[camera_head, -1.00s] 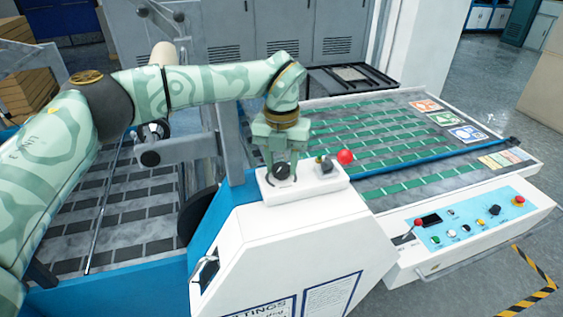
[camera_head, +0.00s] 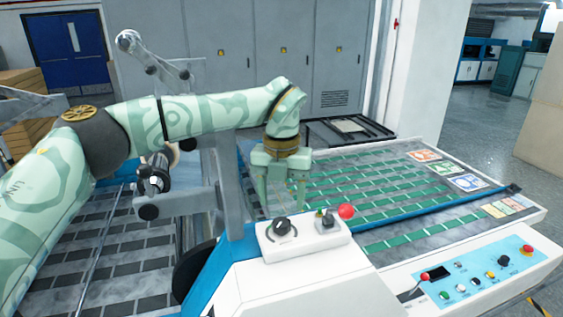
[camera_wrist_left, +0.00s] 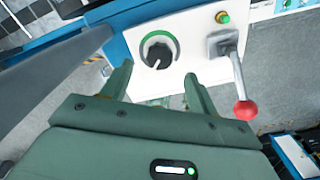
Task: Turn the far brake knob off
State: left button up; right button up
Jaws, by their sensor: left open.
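The brake knob (camera_head: 281,227) is a black dial on top of a white control box (camera_head: 304,246). In the left wrist view the same knob (camera_wrist_left: 158,50) has a green arc around its upper edge, and its white pointer line points toward the bottom, slightly left. My left gripper (camera_head: 282,205) is open and empty, above and slightly behind the knob. In the left wrist view its two fingers (camera_wrist_left: 160,78) stand apart below the knob, not touching it. My right gripper is not in view.
A lever with a red ball (camera_head: 346,212) stands close right of the knob. A green button (camera_wrist_left: 223,17) is beside it in the left wrist view. A grey metal bracket (camera_head: 228,180) rises left of the gripper. The blue panel (camera_head: 475,272) has several buttons.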

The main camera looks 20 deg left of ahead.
aim_at(282, 221)
pick_arm(q)
notch_tip(282, 221, up, 11)
dwell(0.4)
